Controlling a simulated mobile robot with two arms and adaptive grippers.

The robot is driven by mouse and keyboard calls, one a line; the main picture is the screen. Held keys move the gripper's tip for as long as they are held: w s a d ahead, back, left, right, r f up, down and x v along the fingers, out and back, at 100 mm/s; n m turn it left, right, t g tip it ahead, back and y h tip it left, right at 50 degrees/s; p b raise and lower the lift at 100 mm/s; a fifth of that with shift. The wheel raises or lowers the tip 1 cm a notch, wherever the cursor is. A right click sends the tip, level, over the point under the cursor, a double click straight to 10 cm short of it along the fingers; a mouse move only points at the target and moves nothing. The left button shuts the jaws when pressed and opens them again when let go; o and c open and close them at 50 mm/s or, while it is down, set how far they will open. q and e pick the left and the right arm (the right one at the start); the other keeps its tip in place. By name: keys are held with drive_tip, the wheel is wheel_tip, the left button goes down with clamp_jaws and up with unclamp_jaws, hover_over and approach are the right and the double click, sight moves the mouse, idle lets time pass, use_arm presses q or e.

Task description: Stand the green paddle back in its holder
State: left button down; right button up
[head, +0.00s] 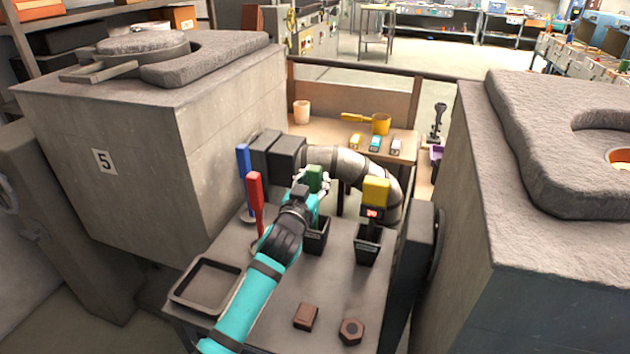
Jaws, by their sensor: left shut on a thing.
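The green paddle (314,174) shows only as a green block in the middle of the head view. My left gripper (316,190) is shut on it, and the gripper and wrist hide its lower part. A black holder (317,238) stands on the grey table just below the gripper. Whether the paddle's lower end is inside that holder or above it, I cannot tell. A second black holder (367,247) to the right has a yellow paddle (375,191) standing upright in it. My right gripper is not in view.
A red paddle (255,200) and a blue paddle (243,167) stand left of my wrist. A shallow tray (177,296), a brown block (306,316) and a hex piece (351,331) lie on the table front. A large pipe (345,162) passes behind. Grey furnaces flank the table.

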use_arm(q)
drive_tip(key=shift+f, duration=0.15)
drive_tip(key=c, duration=1.1)
unclamp_jaws()
drive_tip(key=v, duration=1.2)
drive_tip(key=shift+b, duration=0.45)
